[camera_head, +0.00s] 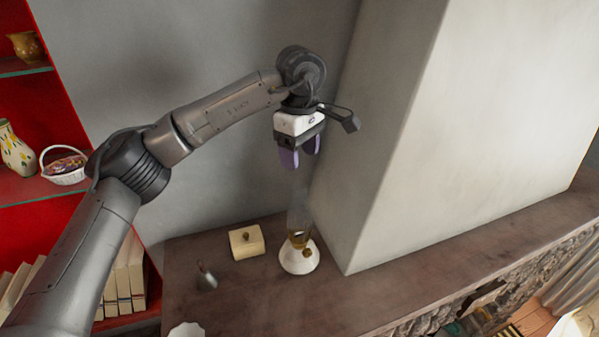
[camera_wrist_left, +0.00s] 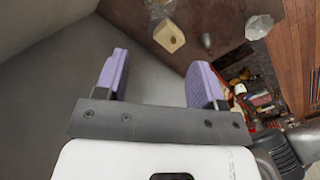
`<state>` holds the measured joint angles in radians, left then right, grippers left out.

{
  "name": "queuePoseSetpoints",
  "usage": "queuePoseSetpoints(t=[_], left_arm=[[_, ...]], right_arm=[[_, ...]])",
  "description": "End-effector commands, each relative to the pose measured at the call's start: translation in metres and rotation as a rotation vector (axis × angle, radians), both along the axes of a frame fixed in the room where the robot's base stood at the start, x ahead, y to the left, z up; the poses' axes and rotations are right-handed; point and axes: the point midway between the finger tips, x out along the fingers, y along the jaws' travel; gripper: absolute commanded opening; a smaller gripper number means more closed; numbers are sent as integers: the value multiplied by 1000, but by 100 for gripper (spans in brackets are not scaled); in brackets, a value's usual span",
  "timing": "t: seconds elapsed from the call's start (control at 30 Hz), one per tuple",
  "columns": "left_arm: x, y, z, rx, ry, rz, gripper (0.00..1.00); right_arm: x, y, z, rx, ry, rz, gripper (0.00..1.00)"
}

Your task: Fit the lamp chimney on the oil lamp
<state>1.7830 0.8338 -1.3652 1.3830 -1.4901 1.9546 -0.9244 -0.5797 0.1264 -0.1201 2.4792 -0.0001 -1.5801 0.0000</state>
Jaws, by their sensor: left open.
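The oil lamp (camera_head: 300,261), with a white base and a brass burner, stands on the stone mantel. The lamp chimney (camera_head: 299,214) is clear glass and faint in the head view; it looks upright on the burner, though its exact seating is hard to tell. My left gripper (camera_head: 300,158) is open, its purple fingers pointing down above the chimney and apart from it. In the left wrist view the left gripper (camera_wrist_left: 160,85) shows nothing between its fingers. My right gripper is not in view.
A cream lidded box (camera_head: 247,243) stands left of the lamp. A small grey metal object (camera_head: 206,278) and a white scalloped object (camera_head: 187,329) stand nearer. The pale chimney breast (camera_head: 400,130) rises close on the right. Red shelves (camera_head: 40,190) hold a basket and vases.

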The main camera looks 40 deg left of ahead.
Motion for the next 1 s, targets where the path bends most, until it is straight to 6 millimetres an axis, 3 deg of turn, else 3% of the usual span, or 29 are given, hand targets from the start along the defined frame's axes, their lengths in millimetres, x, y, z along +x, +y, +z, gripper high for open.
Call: queuePoseSetpoints(t=[0.3,1.0], left_arm=[[0,0,20,0,1,0,63],[0,0,21,0,0,1,63]], right_arm=[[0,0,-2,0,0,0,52],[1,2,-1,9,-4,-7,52]])
